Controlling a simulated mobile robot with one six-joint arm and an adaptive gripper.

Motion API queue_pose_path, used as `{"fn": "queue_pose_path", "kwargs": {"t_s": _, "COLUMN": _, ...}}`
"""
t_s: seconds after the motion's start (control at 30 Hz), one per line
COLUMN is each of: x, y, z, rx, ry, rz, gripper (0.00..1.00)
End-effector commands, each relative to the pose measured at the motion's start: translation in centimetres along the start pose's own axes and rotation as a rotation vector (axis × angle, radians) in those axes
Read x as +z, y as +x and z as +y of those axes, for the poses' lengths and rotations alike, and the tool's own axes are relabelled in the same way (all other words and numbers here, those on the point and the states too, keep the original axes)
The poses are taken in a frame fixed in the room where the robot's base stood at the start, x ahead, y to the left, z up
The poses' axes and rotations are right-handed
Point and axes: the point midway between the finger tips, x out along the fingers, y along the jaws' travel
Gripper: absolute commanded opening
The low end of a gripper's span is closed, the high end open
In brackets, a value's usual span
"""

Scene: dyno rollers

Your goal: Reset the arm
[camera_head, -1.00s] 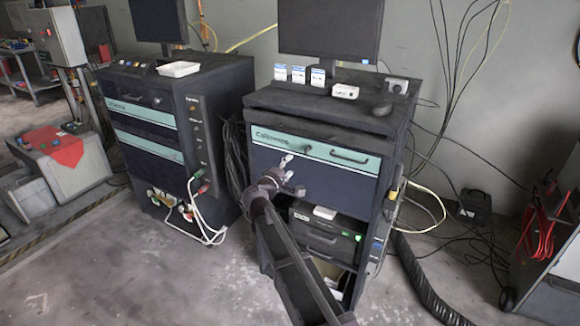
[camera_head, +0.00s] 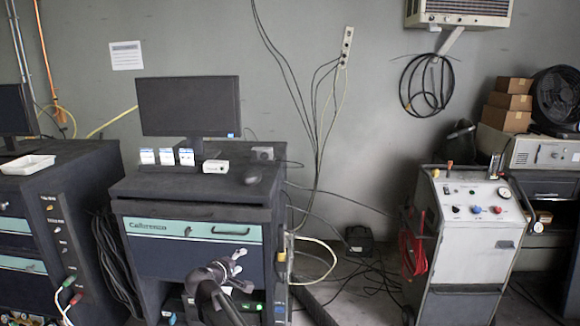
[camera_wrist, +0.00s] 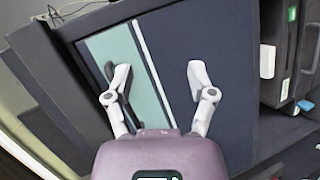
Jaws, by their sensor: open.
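My gripper (camera_head: 236,262) is low in the head view, in front of the dark drawer cabinet (camera_head: 150,258). Its two fingers are spread apart and nothing is between them. In the wrist view my gripper (camera_wrist: 158,82) is also open and empty, facing the teal-striped drawer front (camera_wrist: 158,60). The drawer handle (camera_wrist: 148,62) shows behind the left finger, but I cannot tell how far apart they are. The drawer looks shut. Most of my arm is below the head view's lower edge.
A monitor (camera_head: 188,105), small boxes (camera_head: 166,156) and a mouse (camera_head: 251,180) are on the cabinet top. A grey cart (camera_head: 468,235) stands right, with cables (camera_head: 372,275) on the floor between.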

Motion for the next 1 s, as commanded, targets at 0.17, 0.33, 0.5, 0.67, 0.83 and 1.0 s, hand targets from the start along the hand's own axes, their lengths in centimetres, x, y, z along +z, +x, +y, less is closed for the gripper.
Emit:
{"fn": "queue_pose_path", "kwargs": {"t_s": 0.17, "x": 7.8, "y": 2.4, "z": 0.9, "rx": -0.126, "ry": 0.109, "rz": -0.146, "gripper": 0.71}}
{"fn": "queue_pose_path", "kwargs": {"t_s": 0.33, "x": 14.4, "y": 3.6, "z": 1.0, "rx": -0.25, "ry": 0.215, "rz": -0.275, "gripper": 0.71}}
{"fn": "queue_pose_path", "kwargs": {"t_s": 0.5, "x": 20.4, "y": 3.7, "z": 0.8, "rx": -0.376, "ry": 0.322, "rz": -0.395, "gripper": 0.71}}
{"fn": "queue_pose_path", "kwargs": {"t_s": 0.67, "x": 25.6, "y": 3.1, "z": 0.6, "rx": -0.495, "ry": 0.425, "rz": -0.5, "gripper": 0.71}}
{"fn": "queue_pose_path", "kwargs": {"t_s": 0.83, "x": 30.4, "y": 1.6, "z": 0.3, "rx": -0.626, "ry": 0.537, "rz": -0.599, "gripper": 0.71}}
{"fn": "queue_pose_path", "kwargs": {"t_s": 1.0, "x": 34.5, "y": -0.5, "z": 0.2, "rx": -0.759, "ry": 0.65, "rz": -0.685, "gripper": 0.71}}
